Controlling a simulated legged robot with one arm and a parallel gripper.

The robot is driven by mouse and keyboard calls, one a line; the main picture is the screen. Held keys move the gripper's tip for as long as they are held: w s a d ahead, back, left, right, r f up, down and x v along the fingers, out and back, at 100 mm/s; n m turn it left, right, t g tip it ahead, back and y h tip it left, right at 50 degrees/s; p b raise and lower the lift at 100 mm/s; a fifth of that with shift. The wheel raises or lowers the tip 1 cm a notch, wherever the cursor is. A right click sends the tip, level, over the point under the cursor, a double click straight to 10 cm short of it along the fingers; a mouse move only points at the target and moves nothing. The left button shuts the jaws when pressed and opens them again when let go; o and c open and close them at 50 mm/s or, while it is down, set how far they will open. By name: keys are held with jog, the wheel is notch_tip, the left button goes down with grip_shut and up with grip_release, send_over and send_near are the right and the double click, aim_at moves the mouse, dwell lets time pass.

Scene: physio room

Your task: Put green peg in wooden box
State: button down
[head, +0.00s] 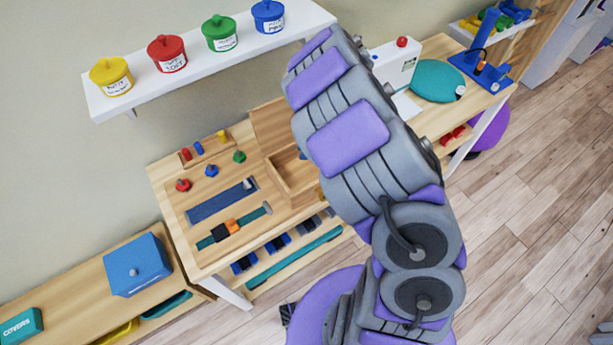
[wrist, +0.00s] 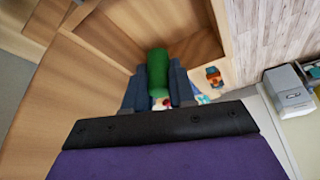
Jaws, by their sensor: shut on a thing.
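The green peg (wrist: 158,66) is held upright in the picture between the two dark fingers of my gripper (wrist: 158,80) in the wrist view. The wooden box (wrist: 120,38) is around it in that view, with its walls beyond and beside the peg. I cannot tell whether the peg touches the box floor. In the head view the wooden box (head: 278,178) stands on the table, partly hidden by my arm. My gripper and the peg are hidden behind the arm there.
A wooden rack (head: 213,146) with red, blue and yellow pegs stands left of the box. A green knob (head: 239,157), a red knob (head: 183,185) and a blue strip (head: 220,202) lie on the table. A shelf (head: 150,88) with several lidded pots is above.

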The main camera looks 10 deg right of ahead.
jog(key=a+n, duration=0.1)
jog(key=a, duration=0.1)
jog(key=b, duration=0.2)
send_near(297, 177)
jog(key=x, duration=0.2)
jog(key=shift+w+f, duration=0.15)
jog(key=shift+f, duration=0.15)
jog(key=f, duration=0.1)
jog(key=a+f+b, duration=0.1)
jog(key=f, duration=0.1)
jog(key=shift+a+g, duration=0.2)
jog(key=shift+g, duration=0.1)
jog(key=shift+a+r, duration=0.1)
jog(key=shift+a, duration=0.3)
jog(key=c, duration=1.3)
grip_release()
jog(key=shift+d, duration=0.3)
jog(key=shift+c, duration=0.2)
jog(key=o, duration=0.4)
jog(key=shift+d, duration=0.65)
jog(key=shift+a, duration=0.6)
jog(key=shift+r, duration=0.35)
jog(key=p+v, duration=0.3)
jog(key=v, duration=0.8)
jog(key=shift+p, duration=0.3)
